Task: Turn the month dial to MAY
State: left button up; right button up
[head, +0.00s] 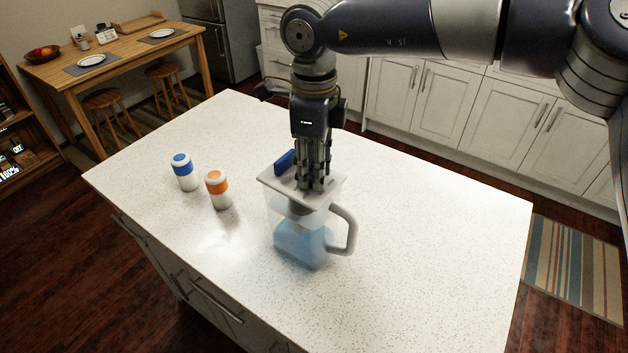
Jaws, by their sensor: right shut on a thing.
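A clear water pitcher (300,240) with blue-tinted water stands upright on the white speckled counter, its grey handle (350,232) to the right. Its pale lid (277,178) is on top, with a blue piece (285,161) at the back left. My right gripper (312,185) points straight down onto the middle of the lid. Its fingers are shut on the month dial there, which they hide; no month marking can be read. My left gripper is not in view.
A white container with a blue band (185,172) and one with an orange band (218,190) stand left of the pitcher. The counter (430,240) is clear to the right. A wooden table (115,52) with plates stands at the back left.

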jog(key=m+b, duration=0.2)
jog(key=m, duration=0.1)
jog(key=m+b, duration=0.2)
jog(key=shift+f+m+b, duration=0.2)
jog(key=shift+m+b, duration=0.1)
jog(key=shift+m, duration=0.1)
jog(key=m+b, duration=0.2)
jog(key=m, duration=0.1)
jog(key=shift+r+m+b, duration=0.15)
jog(key=shift+m+b, duration=0.55)
jog(key=shift+m, duration=0.7)
jog(key=o, duration=1.1)
jog(key=shift+r, duration=0.15)
notch_tip(320, 180, up, 12)
jog(key=shift+f, duration=0.1)
